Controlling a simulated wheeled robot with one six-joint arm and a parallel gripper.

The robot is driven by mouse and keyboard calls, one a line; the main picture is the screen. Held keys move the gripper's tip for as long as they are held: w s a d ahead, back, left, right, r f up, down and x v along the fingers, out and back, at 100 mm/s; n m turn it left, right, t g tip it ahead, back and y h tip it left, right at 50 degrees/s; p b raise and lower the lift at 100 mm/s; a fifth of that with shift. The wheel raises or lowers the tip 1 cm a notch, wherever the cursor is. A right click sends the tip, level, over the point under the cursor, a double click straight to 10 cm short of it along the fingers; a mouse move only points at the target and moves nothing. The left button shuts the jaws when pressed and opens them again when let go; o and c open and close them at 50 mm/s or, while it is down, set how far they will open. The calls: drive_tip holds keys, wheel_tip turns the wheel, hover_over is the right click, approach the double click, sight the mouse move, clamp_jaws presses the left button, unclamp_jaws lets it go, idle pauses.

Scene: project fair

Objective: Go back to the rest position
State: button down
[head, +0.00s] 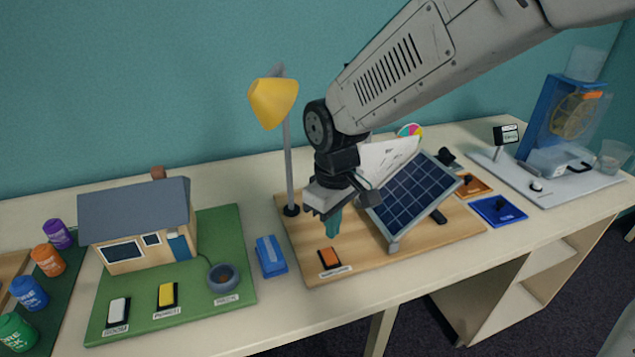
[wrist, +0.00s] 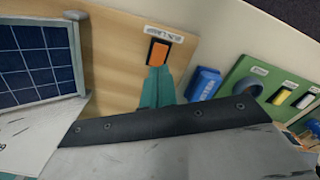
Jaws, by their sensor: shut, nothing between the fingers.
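My gripper (head: 333,223) shows in the head view over the wooden board, with its teal fingers together and nothing between them. It points down, a little above and behind the orange switch (head: 329,257). In the wrist view the teal fingertips (wrist: 157,88) appear just below the orange switch (wrist: 158,53); whether they touch it I cannot tell. The solar panel (head: 412,193) stands tilted just right of my gripper, and my wrist hides part of it. The yellow lamp (head: 273,102) stands behind and left of my gripper on the same wooden board (head: 440,233).
A blue block (head: 270,256) lies left of the board. A model house (head: 140,225) stands on a green board (head: 232,285) with switches. Several coloured cans stand at far left. Blue (head: 497,211) and orange pads and a clear-fronted machine (head: 565,120) are at right. Open air lies above the table's front edge.

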drive_tip(key=s+d+r+m, duration=0.4)
drive_tip(key=s+d+r, duration=0.1)
drive_tip(key=s+d, duration=0.4)
drive_tip(key=s+d+r+m+t, duration=0.1)
drive_tip(key=s+d+r+m, duration=0.4)
drive_tip(key=s+d, duration=0.5)
drive_tip(key=shift+s+d+r, duration=0.25)
drive_tip(key=shift+d+r, duration=0.35)
drive_tip(key=shift+d, duration=0.35)
